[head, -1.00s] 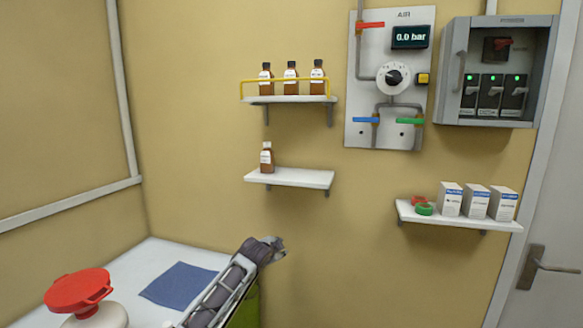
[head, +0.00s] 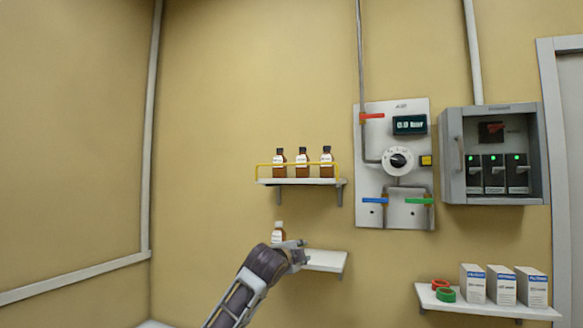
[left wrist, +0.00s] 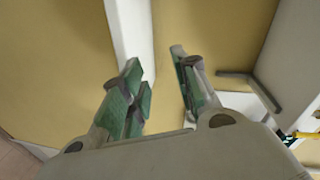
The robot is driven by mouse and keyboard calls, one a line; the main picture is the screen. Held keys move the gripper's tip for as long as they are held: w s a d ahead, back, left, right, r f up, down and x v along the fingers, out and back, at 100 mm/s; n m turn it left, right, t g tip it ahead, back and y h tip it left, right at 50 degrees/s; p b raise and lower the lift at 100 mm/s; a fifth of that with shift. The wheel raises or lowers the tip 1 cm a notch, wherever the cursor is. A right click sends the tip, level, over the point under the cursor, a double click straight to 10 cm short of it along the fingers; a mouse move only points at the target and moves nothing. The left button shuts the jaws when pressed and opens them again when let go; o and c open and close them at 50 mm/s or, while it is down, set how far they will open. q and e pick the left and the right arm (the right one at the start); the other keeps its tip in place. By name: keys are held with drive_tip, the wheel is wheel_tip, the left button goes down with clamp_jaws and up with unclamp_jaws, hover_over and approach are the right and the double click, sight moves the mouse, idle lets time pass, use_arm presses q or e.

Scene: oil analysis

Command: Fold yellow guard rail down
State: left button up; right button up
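The yellow guard rail (head: 266,165) is raised along the front of the upper shelf (head: 310,183), across three brown bottles (head: 302,165). My left gripper (head: 299,253) shows in front of the lower shelf, below the rail and apart from it. In the left wrist view, its two green-padded fingers (left wrist: 158,62) are spread with an empty gap between them. A small yellow piece (left wrist: 307,135) shows at the right edge there; I cannot tell if it is the rail. My right gripper is out of view.
Right of the rail are an air panel (head: 396,207) and a grey switch box (head: 451,165). A shelf with boxes (head: 502,286) and tape rolls is lower right.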

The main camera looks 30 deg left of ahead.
use_arm(q)
drive_tip(key=s+a+r+m+t, duration=0.15)
drive_tip(key=s+r, duration=0.25)
drive_tip(key=r, duration=0.9)
drive_tip(key=m+t+y, duration=0.1)
drive_tip(key=t+y, duration=0.1)
approach(289, 164)
drive_tip(key=s, duration=0.3)
drive_tip(key=shift+s+d+f, duration=0.15)
drive_tip(key=shift+d+f, duration=0.15)
drive_tip(key=shift+f, duration=0.15)
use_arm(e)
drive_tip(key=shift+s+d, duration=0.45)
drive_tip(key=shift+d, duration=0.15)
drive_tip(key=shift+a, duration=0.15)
use_arm(q)
drive_tip(key=shift+h, duration=0.3)
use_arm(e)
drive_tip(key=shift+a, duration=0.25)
use_arm(q)
drive_tip(key=p+x, duration=0.3)
drive_tip(key=x, duration=0.7)
drive_tip(key=shift+s+r+p, duration=0.1)
drive_tip(key=shift+r+p, duration=0.05)
drive_tip(key=shift+p, duration=0.15)
drive_tip(key=shift+p+x, duration=0.45)
drive_tip(key=shift+x, duration=1.55)
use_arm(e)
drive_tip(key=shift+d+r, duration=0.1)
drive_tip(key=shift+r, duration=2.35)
